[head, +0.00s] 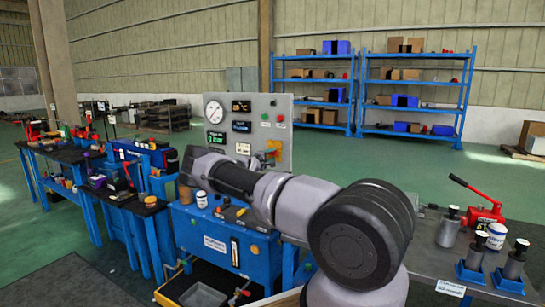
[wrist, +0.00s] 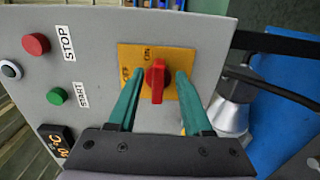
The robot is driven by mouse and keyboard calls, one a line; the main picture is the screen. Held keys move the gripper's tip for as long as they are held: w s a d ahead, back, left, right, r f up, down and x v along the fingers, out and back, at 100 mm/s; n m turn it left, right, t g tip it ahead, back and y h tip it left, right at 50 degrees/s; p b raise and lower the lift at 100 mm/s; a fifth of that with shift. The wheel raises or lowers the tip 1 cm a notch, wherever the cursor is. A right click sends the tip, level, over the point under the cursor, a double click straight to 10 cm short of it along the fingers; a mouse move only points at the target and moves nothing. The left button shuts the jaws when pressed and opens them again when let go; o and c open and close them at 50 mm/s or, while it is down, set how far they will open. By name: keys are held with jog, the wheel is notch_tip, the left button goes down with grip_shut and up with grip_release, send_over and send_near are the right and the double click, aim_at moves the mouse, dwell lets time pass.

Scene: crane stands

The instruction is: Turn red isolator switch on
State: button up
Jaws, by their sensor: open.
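The red isolator switch (wrist: 156,82) is a red knob on a yellow plate (wrist: 128,56), mounted on a grey panel (wrist: 90,95). In the wrist view its long side runs nearly up and down the picture. An ON label is above it and a partly covered label, seemingly OFF, is at its left. My gripper (wrist: 161,72) is open, with one green finger on each side of the knob. Small gaps show between fingers and knob, so neither finger clearly touches it. In the head view the yellow plate (head: 277,146) shows at the panel's lower right, the knob mostly hidden.
A metallic fitting with a dark cable (wrist: 232,108) is close to the right finger. A blue bench (head: 215,245) stands below the panel.

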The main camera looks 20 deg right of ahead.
jog(key=v, duration=0.9)
jog(key=shift+s+a, duration=0.25)
jog(key=shift+s, duration=0.05)
jog(key=s+d+r+m+g+y, duration=0.1)
jog(key=s+d+r+m+g, duration=0.1)
jog(key=s+d+m+g, duration=0.3)
jog(key=s+d+r+m+g+y, duration=0.1)
jog(key=s+r+m+y, duration=0.15)
jog(key=s, duration=0.45)
jog(key=s+d+r+m+g, duration=0.2)
jog(key=s+d+m+g, duration=0.15)
jog(key=s, duration=0.25)
jog(key=s+a+r+t+y, duration=0.2)
jog(key=s+a+r+y, duration=0.2)
jog(key=s+a+r, duration=0.3)
jog(key=s+a+r+t+y, duration=0.1)
jog(key=s+a+r+y, duration=0.3)
jog(key=s+a+r, duration=0.3)
jog(key=s+a+r+t+y, duration=0.2)
jog(key=s+a+r+y, duration=0.2)
jog(key=s+a, duration=0.9)
jog(key=s+r, duration=0.3)
jog(key=s, duration=0.5)
jog(key=shift+m+t+y, duration=0.3)
jog(key=shift+t+y, duration=0.05)
